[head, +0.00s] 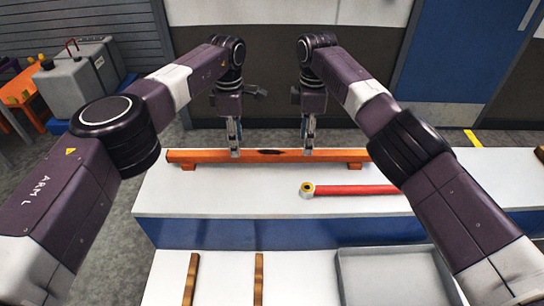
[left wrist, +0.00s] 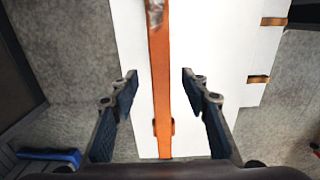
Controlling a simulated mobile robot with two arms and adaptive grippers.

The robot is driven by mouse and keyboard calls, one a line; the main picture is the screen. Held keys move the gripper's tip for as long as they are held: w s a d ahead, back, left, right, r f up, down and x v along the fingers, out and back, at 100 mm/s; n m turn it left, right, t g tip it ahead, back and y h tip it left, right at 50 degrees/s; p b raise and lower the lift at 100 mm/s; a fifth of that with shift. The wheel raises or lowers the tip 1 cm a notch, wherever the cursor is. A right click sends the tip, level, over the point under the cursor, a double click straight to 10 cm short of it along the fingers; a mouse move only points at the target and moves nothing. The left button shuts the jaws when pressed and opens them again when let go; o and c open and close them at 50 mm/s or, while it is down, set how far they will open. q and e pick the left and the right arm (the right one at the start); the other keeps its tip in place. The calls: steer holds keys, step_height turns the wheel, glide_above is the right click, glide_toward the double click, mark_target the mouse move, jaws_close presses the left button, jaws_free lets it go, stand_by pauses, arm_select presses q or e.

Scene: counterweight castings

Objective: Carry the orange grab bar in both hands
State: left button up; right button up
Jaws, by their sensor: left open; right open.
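The orange grab bar (head: 272,155) lies along the far part of the white bench top in the head view, raised on small orange feet, with a dark worn patch near its middle. In the left wrist view the bar (left wrist: 162,85) runs between the spread fingers. My left gripper (head: 234,150) points down at the bar's left half, open, with a finger on each side and gaps to the bar in the left wrist view. My right gripper (head: 308,150) points down at the bar right of its middle and is open. Whether its fingers touch the bar is unclear.
A red bar with a pale ring end (head: 345,190) lies on the bench (head: 210,200) in front of the grab bar. Nearer are two wooden strips (head: 259,278) and a grey tray (head: 390,280). A grey machine (head: 80,82) stands at the back left.

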arm_select(q)
step_height(320, 180, down, 5)
steer(key=shift+r, duration=0.1)
arm_select(e)
step_height(320, 180, down, 5)
steer(key=shift+r, duration=0.15)
arm_select(q)
steer(key=shift+f, duration=0.45)
arm_select(e)
steer(key=shift+f, duration=0.5)
arm_select(q)
jaws_close()
arm_select(e)
jaws_close()
arm_select(q)
steer(key=shift+r, duration=0.15)
arm_select(e)
steer(key=shift+r, duration=0.15)
